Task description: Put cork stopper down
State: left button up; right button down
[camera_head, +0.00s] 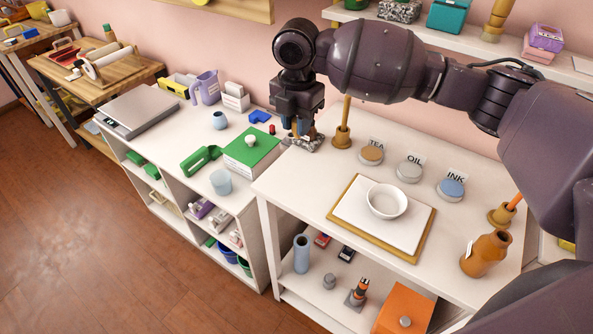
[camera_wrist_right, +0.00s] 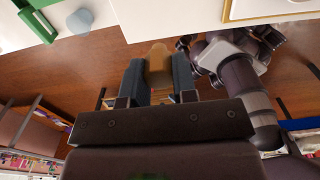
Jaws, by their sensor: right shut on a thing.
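My right gripper (camera_head: 299,133) is low over the left back part of the white table (camera_head: 285,185). It is shut on the tan cork stopper (camera_wrist_right: 157,66), which shows between the two fingers in the right wrist view. In the head view the fingers mostly hide the stopper. A speckled stone-like dish or rest (camera_head: 312,146) lies right under the fingertips. I cannot tell whether the stopper touches it. An amber bottle (camera_head: 484,254) with an open mouth and a white tag stands at the table's right front. My left gripper is not in view.
A brown holder with a rod (camera_head: 342,138) stands close right of the gripper. Tins labelled tea (camera_head: 371,155), oil (camera_head: 408,172) and ink (camera_head: 451,189) follow. A white bowl (camera_head: 387,201) sits on a framed board (camera_head: 345,213). A green box (camera_head: 252,151) is left.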

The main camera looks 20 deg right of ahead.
notch_tip(320, 180, down, 9)
jog(key=shift+f+b, duration=0.2)
jog(key=shift+b, duration=0.25)
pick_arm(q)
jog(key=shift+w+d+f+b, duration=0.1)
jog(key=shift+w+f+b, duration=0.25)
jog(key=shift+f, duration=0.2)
pick_arm(e)
notch_tip(320, 180, down, 5)
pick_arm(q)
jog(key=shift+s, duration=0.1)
pick_arm(e)
jog(key=shift+f, duration=0.1)
jog(key=c, duration=0.9)
grip_release()
pick_arm(q)
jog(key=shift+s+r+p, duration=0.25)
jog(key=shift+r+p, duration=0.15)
jog(key=shift+p, duration=0.35)
pick_arm(e)
notch_tip(320, 180, up, 12)
jog(key=shift+r, duration=0.2)
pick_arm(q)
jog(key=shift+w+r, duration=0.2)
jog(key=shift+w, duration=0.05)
